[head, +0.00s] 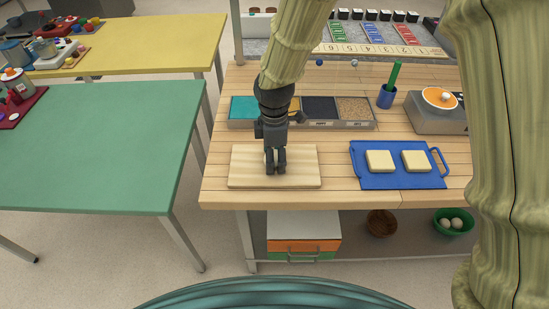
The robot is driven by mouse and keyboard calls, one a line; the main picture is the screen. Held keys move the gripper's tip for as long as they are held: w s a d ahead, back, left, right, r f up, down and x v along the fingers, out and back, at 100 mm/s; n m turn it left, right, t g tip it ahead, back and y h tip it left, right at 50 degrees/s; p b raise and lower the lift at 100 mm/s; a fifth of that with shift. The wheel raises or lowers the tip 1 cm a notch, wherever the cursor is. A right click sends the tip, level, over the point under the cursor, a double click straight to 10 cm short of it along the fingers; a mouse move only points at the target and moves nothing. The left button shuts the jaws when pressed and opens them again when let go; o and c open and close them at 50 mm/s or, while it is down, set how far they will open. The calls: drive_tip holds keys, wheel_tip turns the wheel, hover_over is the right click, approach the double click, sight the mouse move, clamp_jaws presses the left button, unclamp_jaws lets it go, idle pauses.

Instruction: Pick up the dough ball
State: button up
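My gripper (276,170) points down over the pale wooden board (304,178) at the front left of the bench. Its two dark fingers look close together, near or at the board's surface. A small pale patch shows beside the fingers, but I cannot tell whether it is a dough ball or the board. No dough ball is clearly seen on the board; the gripper hides part of it. Two pale round balls (450,223) lie in a green bowl (466,232) on the lower shelf at the right.
A blue tray (400,180) with two pale square slabs (380,161) lies right of the board. Behind stand a compartment bin (348,124), a blue cup (387,98) with a green stick, and a grey scale (425,118). A green table (90,150) stands left, across a gap.

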drive_tip(key=c, duration=0.6)
drive_tip(key=shift+r, duration=0.1)
